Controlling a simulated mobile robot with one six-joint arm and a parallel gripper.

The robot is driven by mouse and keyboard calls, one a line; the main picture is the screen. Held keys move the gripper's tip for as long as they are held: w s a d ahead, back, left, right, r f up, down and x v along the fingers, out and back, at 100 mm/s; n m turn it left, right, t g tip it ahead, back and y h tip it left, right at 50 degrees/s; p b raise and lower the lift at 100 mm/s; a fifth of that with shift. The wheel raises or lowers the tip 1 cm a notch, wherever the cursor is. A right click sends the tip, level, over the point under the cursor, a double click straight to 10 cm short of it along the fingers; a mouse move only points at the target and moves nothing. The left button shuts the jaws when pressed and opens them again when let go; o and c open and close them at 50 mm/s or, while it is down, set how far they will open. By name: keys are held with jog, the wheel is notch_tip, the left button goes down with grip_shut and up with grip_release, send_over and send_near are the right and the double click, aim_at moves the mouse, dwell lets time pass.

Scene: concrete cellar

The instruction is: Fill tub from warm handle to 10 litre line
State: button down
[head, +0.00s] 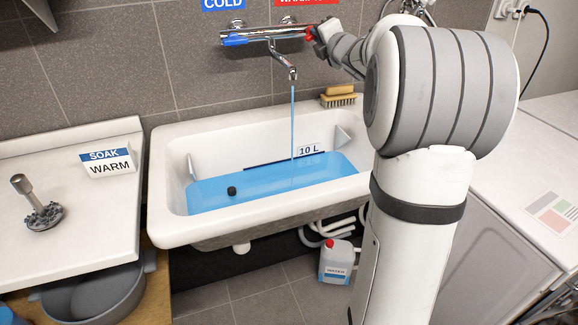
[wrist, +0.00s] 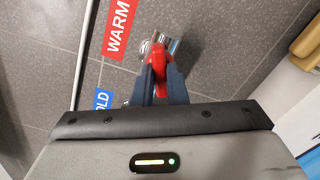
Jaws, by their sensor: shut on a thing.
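The white tub (head: 262,216) holds blue water (head: 270,183), and a thin stream falls into it from the spout (head: 292,72) of the wall tap. The water surface lies close to the dark line beside the 10 L label (head: 309,150) on the back wall; I cannot tell whether it touches it. The blue cold handle (head: 235,40) is at the tap's left end. The red warm handle (head: 309,33) is at the right end. My gripper (wrist: 158,72) is shut on the red handle (wrist: 157,58), which shows between the fingers in the wrist view.
A small black object (head: 232,190) shows in the water. A brush (head: 339,97) rests on the tub's back rim. A SOAK WARM card (head: 110,163) and a metal tool (head: 43,215) are on the left counter. A white jug (head: 337,262) stands below the tub.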

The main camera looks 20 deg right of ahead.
jog(key=shift+m+p, duration=1.35)
jog(key=shift+m, duration=0.55)
jog(key=shift+m+p, duration=0.35)
jog(key=shift+m, duration=0.35)
jog(key=c, duration=1.2)
grip_release()
jog(key=shift+c, duration=0.2)
